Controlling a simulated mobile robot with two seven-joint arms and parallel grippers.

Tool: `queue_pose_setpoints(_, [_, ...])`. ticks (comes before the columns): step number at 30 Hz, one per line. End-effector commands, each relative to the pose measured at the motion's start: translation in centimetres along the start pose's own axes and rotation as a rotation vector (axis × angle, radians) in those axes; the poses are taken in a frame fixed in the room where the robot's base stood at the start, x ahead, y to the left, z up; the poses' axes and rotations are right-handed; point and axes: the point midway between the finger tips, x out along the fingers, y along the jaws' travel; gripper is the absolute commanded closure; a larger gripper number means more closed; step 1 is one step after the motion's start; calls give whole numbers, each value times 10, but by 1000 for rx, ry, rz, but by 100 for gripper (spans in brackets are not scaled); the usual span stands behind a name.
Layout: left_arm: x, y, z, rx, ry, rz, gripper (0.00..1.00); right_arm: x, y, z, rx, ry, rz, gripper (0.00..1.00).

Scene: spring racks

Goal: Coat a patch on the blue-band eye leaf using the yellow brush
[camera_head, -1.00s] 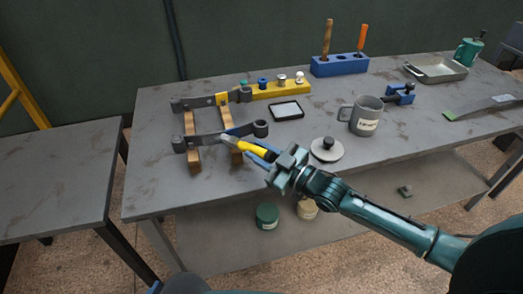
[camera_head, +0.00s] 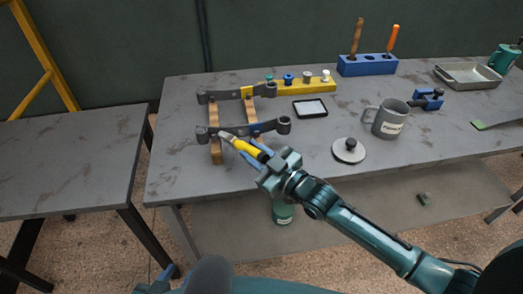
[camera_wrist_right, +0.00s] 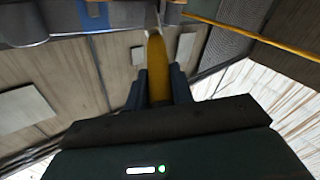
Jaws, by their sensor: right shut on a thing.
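The blue-band eye leaf (camera_head: 270,127) is the front dark leaf, lying across two wooden blocks, with a rolled eye at its right end. Its blue band also shows at the top of the wrist view (camera_wrist_right: 96,9). My right gripper (camera_head: 257,161) is shut on the yellow brush (camera_head: 246,148), whose handle also shows in the wrist view (camera_wrist_right: 158,70). The brush's pale tip points up-left and overlaps the leaf's left half; I cannot tell if it touches. Part of my left gripper (camera_head: 160,281) seems to show at the bottom edge; its jaws are unclear.
A yellow-band leaf (camera_head: 225,96) lies behind. Behind it is a yellow rack (camera_head: 310,87) with small knobs. A framed pad (camera_head: 310,108), a grey mug (camera_head: 388,122), a round lid (camera_head: 349,151) and a blue holder (camera_head: 366,66) stand to the right. The front right tabletop is clear.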

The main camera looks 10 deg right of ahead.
Motion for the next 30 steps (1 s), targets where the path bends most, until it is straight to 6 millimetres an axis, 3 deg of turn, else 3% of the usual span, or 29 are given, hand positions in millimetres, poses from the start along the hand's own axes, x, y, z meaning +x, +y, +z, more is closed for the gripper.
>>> queue_pose_setpoints(10, [-1,1,-4,-10,2,-2,62,-3,-2,-2,0,0,0,100])
queue_pose_setpoints(30, [-18,2,-31,-6,1,-1,62,-48,-33,-15,-1,1,1,100])
